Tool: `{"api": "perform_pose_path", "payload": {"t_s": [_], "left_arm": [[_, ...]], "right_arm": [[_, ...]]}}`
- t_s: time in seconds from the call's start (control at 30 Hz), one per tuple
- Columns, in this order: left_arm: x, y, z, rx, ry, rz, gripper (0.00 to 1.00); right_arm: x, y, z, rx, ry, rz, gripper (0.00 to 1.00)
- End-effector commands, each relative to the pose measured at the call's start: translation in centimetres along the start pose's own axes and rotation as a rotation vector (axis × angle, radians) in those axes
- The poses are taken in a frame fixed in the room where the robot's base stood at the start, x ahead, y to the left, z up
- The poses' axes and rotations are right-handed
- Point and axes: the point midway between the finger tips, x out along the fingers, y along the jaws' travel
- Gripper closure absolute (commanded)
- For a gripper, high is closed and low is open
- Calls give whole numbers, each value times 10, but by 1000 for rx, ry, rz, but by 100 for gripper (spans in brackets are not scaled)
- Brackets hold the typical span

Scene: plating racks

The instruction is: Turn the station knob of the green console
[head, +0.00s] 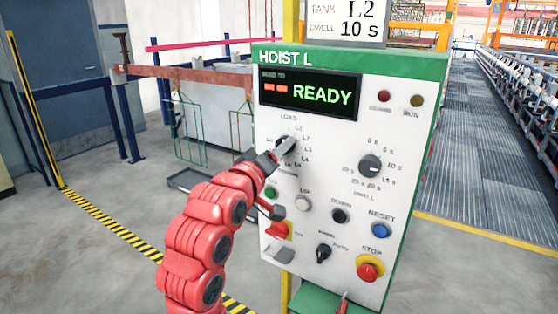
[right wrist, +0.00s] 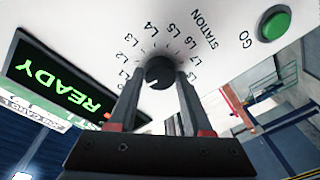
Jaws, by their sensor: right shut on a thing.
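The green-edged console (head: 430,140), labelled HOIST L, stands upright in front of me. Its station knob (right wrist: 160,70) is a dark round knob ringed by L labels, with STATION printed beside it. My right gripper (head: 284,147) reaches the panel from the left and is shut on the knob, one finger on each side. The right wrist view shows the same gripper (right wrist: 160,80) around the knob. In the head view the fingers mostly cover the knob. I cannot tell which label its pointer faces. The display (head: 310,95) reads READY.
A sign (head: 345,20) above reads TANK L2, DWELL 10 s. The dwell knob (head: 370,166), blue RESET button (head: 380,230), red STOP button (head: 369,269) and green GO button (right wrist: 273,26) share the panel. Open floor lies left of the console.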

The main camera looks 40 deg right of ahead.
Motion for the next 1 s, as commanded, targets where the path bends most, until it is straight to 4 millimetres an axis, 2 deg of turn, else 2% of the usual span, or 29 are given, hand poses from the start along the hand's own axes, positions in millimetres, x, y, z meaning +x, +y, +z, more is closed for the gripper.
{"api": "perform_pose_path", "payload": {"t_s": [0.03, 0.5, 0.7, 1.0], "left_arm": [[-14, 1, 2, 0, 0, 0, 100], [-82, 4, 14, 0, 0, 0, 100], [-104, 5, 18, 0, 0, 0, 100], [-128, 6, 22, 0, 0, 0, 100]], "right_arm": [[-1, -4, 5, 40, 6, 7, 100], [0, -6, 6, 483, 33, 48, 100], [0, -7, 4, 669, 45, 64, 100], [0, -6, 3, 951, 62, 91, 100]]}}
